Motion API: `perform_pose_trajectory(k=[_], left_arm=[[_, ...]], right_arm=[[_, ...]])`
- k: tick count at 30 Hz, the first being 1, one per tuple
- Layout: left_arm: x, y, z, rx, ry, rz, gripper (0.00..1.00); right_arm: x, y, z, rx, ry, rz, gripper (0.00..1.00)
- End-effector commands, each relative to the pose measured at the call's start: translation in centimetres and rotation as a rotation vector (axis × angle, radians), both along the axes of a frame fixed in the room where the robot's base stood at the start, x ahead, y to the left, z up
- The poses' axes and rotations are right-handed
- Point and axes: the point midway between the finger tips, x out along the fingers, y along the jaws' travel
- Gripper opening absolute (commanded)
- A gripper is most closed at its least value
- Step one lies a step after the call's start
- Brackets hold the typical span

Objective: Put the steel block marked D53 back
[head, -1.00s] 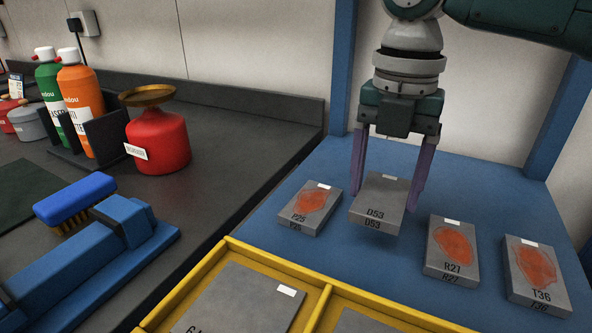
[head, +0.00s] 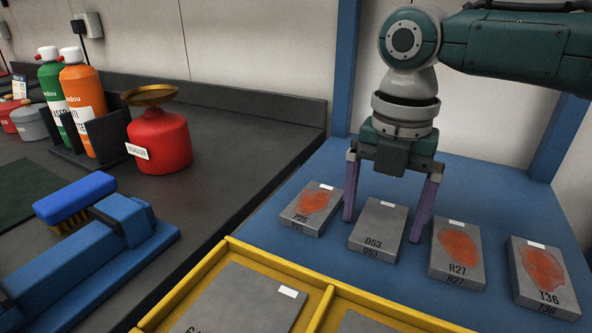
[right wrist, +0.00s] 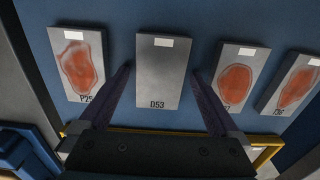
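The grey steel block marked D53 (head: 379,222) lies flat on the blue surface (head: 300,165), between blocks P25 (head: 312,207) and R27 (head: 456,252). Its top is bare grey with a small white label; it also shows in the right wrist view (right wrist: 161,75). My right gripper (head: 381,231) points down over D53, its purple fingers open on either side of it. In the right wrist view a gap shows between each finger and the block. My left gripper is not in view.
P25, R27 and T36 (head: 543,275) carry reddish patches and stand in a row with D53. A yellow-rimmed tray (head: 265,256) with grey plates is in front. Blue posts (head: 345,70) rise behind. A dark bench at left holds a red container (head: 160,142), bottles and a brush.

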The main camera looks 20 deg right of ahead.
Motion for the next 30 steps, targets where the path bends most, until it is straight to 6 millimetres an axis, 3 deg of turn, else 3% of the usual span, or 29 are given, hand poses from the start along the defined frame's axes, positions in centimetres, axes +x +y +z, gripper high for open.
perform_pose_trajectory(k=[10, 24, 30], left_arm=[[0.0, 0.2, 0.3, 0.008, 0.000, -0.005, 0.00], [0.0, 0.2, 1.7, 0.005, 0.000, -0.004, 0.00], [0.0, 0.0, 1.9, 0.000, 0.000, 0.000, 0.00]], right_arm=[[0.0, 0.0, 0.9, 0.000, -0.001, 0.001, 1.00], [0.1, 0.0, 10.5, 0.002, -0.004, 0.000, 1.00], [0.0, 0.0, 12.2, 0.001, -0.001, 0.000, 1.00]])
